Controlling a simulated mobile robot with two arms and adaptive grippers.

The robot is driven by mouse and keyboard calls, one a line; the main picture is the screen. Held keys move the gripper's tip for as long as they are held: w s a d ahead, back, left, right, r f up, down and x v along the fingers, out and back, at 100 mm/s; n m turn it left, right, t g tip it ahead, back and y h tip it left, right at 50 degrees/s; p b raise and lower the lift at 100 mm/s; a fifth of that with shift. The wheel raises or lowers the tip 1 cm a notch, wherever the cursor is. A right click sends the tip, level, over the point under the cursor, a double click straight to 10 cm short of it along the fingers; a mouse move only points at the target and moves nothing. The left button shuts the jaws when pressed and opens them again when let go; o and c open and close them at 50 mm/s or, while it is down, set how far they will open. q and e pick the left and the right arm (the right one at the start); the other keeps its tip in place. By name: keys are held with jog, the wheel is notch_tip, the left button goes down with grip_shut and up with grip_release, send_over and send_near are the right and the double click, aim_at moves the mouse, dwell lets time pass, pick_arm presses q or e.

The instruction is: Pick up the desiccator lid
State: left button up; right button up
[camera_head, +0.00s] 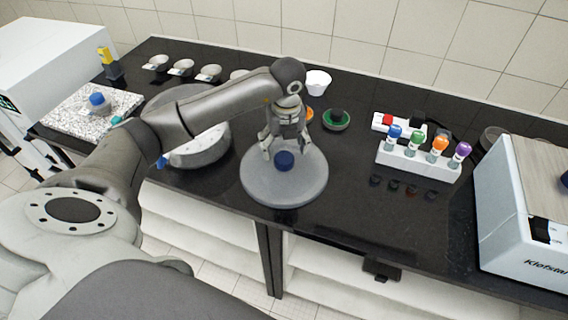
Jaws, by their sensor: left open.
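The desiccator base (205,150) is a round grey vessel to the left, partly hidden behind my left arm. My right gripper is not in view.
A white rack (418,162) with several coloured-cap bottles stands to the right, small dark caps before it. A white Klefstar machine (510,225) fills the right end. A green bowl (336,121) and white cup (318,83) stand behind the lid. A speckled slab (75,115) lies at left.

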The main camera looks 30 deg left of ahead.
aim_at(284, 157)
pick_arm(q)
jog(key=f+p, duration=0.1)
jog(key=f, duration=0.1)
jog(key=f+p, duration=0.1)
jog(key=f, duration=0.1)
jog(key=shift+w+a+f+p, duration=0.15)
jog(key=shift+w+f+p, duration=0.05)
jog(key=shift+f+p, duration=0.1)
jog(key=shift+f, duration=0.5)
jog(key=shift+w, duration=0.1)
jog(key=c, duration=1.4)
